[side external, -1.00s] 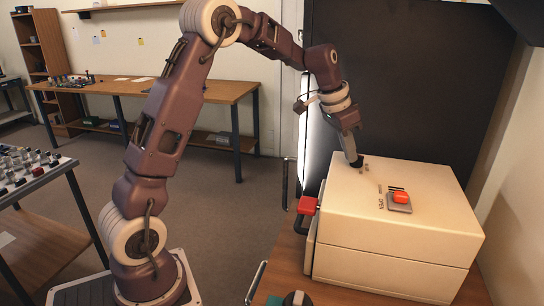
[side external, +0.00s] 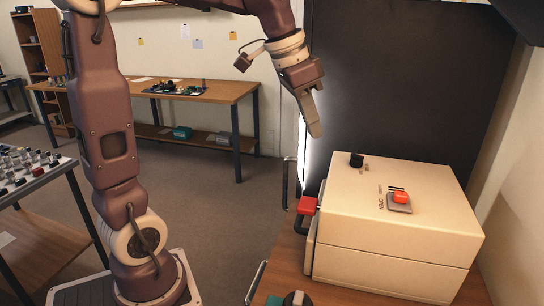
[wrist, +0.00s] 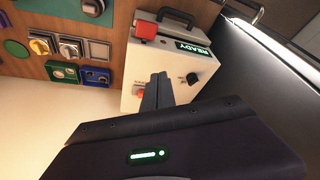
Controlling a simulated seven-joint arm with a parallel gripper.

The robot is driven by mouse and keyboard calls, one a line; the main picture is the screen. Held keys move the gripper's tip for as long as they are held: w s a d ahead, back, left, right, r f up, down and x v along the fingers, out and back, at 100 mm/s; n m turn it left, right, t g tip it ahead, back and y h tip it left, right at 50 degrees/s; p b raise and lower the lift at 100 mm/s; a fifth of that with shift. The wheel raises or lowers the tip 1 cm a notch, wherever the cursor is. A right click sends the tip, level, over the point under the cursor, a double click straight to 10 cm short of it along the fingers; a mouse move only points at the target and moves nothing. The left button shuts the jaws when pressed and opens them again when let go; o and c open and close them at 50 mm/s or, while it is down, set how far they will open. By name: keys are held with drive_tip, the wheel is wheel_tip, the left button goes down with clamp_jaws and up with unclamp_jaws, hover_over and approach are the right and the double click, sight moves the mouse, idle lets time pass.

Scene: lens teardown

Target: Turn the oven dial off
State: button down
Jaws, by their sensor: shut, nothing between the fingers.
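The oven is a cream box (side external: 400,235) on a wooden bench, with a red-ended handle (side external: 308,205) on its left side. Its small black dial (side external: 356,160) stands on the top near the back left corner; it also shows in the wrist view (wrist: 193,78), right of my fingers. I cannot tell the dial's setting for certain. My gripper (side external: 315,130) is shut and empty, above and left of the dial, apart from it. In the wrist view its fingers (wrist: 158,80) are together, in front of the box.
A red button (side external: 400,198) sits on the oven top, right of the dial. A green-lit READY display (wrist: 193,48) shows in the wrist view. A dark panel (side external: 400,90) stands behind the oven.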

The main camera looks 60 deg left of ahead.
drive_tip(key=s+d+f+n, duration=0.2)
drive_tip(key=s+d, duration=0.4)
drive_tip(key=s, duration=0.6)
drive_tip(key=n+y, duration=0.3)
drive_tip(key=n, duration=0.2)
approach(359, 167)
drive_tip(key=s+d+r, duration=0.2)
drive_tip(key=s+r, duration=0.3)
drive_tip(key=s, duration=0.1)
drive_tip(key=shift+n, duration=0.4)
drive_tip(key=x, duration=1.1)
drive_tip(key=shift+w+d, duration=0.1)
drive_tip(key=shift+d, duration=0.05)
drive_tip(key=w, duration=0.1)
drive_tip(key=w+a, duration=0.1)
drive_tip(key=shift+w+r, duration=0.1)
drive_tip(key=shift+w, duration=0.2)
drive_tip(key=shift+w+a, duration=0.2)
drive_tip(key=shift+w, duration=0.35)
